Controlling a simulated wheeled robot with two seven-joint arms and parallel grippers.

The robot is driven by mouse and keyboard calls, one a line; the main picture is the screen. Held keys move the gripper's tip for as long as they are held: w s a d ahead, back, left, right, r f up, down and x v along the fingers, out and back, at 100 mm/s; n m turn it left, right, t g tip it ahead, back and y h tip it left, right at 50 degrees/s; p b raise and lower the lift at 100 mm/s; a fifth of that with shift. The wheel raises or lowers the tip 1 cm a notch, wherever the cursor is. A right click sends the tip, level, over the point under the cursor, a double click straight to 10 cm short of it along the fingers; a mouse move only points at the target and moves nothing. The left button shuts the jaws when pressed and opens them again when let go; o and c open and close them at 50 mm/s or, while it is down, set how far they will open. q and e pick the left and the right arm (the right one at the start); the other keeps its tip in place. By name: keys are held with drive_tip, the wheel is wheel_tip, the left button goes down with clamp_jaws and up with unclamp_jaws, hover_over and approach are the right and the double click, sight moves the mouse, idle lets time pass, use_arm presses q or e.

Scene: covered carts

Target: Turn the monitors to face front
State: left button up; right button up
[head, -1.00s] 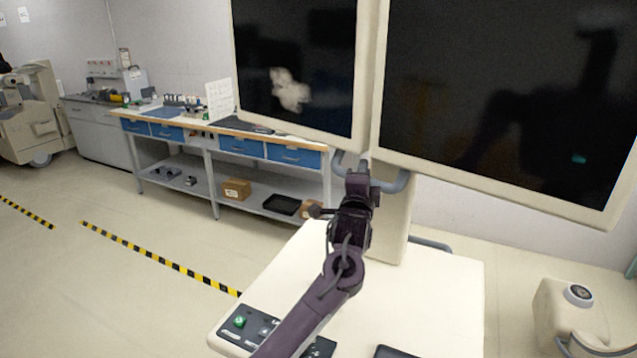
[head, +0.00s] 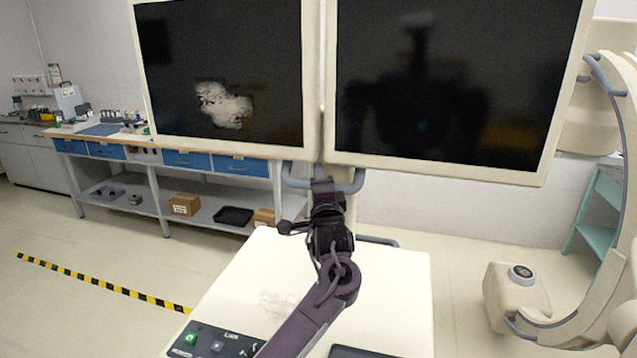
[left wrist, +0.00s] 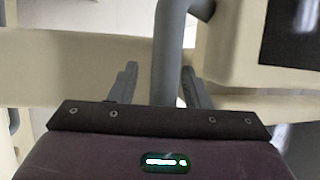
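Two dark-screened monitors with cream frames hang side by side, the left monitor (head: 225,60) and the right monitor (head: 450,85). Both screens face towards me, the right one tilted slightly in the picture. A grey curved handle (head: 352,184) sits below the joint between them. My left gripper (head: 323,184) is at the middle of this handle. In the left wrist view the fingers (left wrist: 160,85) stand on either side of the grey handle bar (left wrist: 170,45), apart, with a gap visible on the left side. My right gripper is not in view.
A cream cart top (head: 385,290) with a control panel (head: 210,342) lies below my left arm. A workbench (head: 150,150) with blue drawers stands behind at left. A cream curved-arm machine (head: 515,290) stands at right. Open floor with striped tape lies left.

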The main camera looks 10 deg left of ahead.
use_arm(q)
drive_tip(key=b+v, duration=0.2)
drive_tip(key=v, duration=0.5)
drive_tip(key=shift+s+b, duration=0.4)
drive_tip(key=shift+d+f, duration=0.1)
